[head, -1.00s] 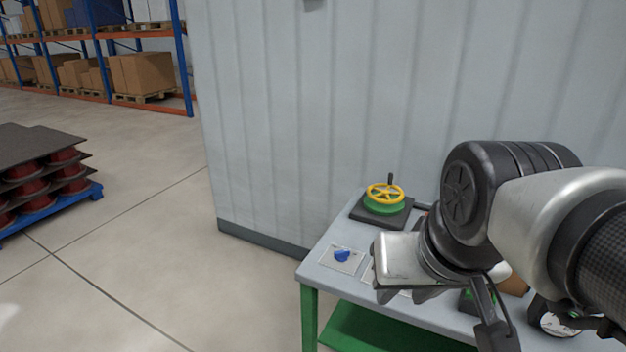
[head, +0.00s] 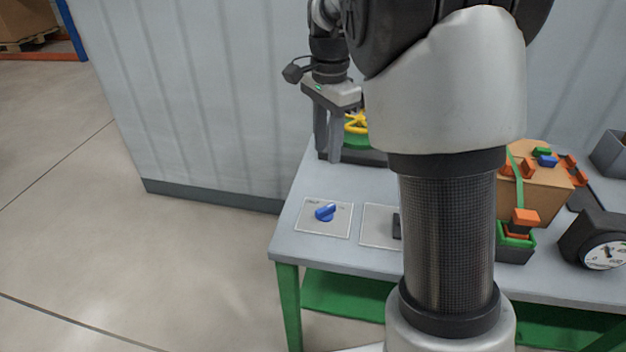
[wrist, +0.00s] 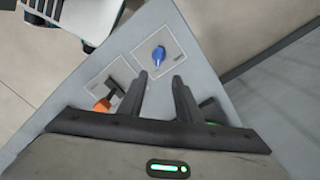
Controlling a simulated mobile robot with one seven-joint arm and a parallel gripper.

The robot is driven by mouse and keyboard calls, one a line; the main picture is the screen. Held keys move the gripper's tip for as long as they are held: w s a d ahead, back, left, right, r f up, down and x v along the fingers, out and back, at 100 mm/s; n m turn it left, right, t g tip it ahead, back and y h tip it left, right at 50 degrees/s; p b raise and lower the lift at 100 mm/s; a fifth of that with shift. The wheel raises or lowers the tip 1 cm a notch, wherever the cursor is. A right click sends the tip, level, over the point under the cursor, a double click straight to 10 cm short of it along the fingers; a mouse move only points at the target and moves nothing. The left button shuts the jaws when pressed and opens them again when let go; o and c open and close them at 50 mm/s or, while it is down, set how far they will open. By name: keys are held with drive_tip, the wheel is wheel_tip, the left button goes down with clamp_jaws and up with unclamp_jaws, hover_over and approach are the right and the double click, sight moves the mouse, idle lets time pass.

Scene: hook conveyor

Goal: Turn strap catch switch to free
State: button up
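A blue rotary knob (head: 325,212) sits on a light square plate near the left front corner of the grey bench top (head: 285,235). Small lettering on the plate is too small to read. The knob also shows in the wrist view (wrist: 158,55), just beyond the fingertips and roughly between them. I cannot tell for sure that this knob is the strap catch switch. My gripper (head: 328,158) points down above the bench's left part, behind the knob in the head view. Its two fingers (wrist: 161,76) are apart with nothing between them, and do not touch the knob.
A second plate (head: 378,228) with a dark lever is right of the knob, partly hidden by my arm. A yellow handwheel (head: 356,122) stands behind. An orange-and-green buckle (head: 520,228), brown box (head: 538,195) and gauge (head: 598,248) are to the right. The floor at left is clear.

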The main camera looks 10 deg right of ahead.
sight(325, 208)
wheel_tip(325, 208, down, 17)
drive_tip(key=b, duration=0.3)
drive_tip(key=shift+s+d+f, duration=0.1)
drive_tip(key=shift+s, duration=0.05)
clamp_jaws()
